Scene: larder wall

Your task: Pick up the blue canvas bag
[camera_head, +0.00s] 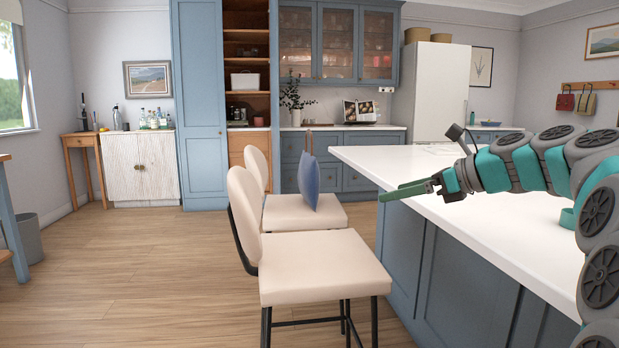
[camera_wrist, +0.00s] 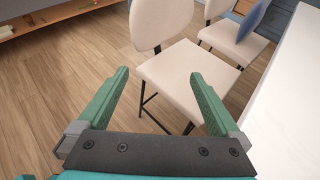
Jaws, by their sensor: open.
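In the wrist view the open fingers (camera_wrist: 158,76) point towards the nearer chair.
The nearer cream chair (camera_head: 322,268) and farther chair (camera_head: 275,212) stand left of the white-topped island (camera_head: 480,200). A white sideboard (camera_head: 141,170), tall blue cupboard (camera_head: 202,110) and fridge (camera_head: 436,90) line the back. The wooden floor (camera_head: 130,270) at left is mostly clear.

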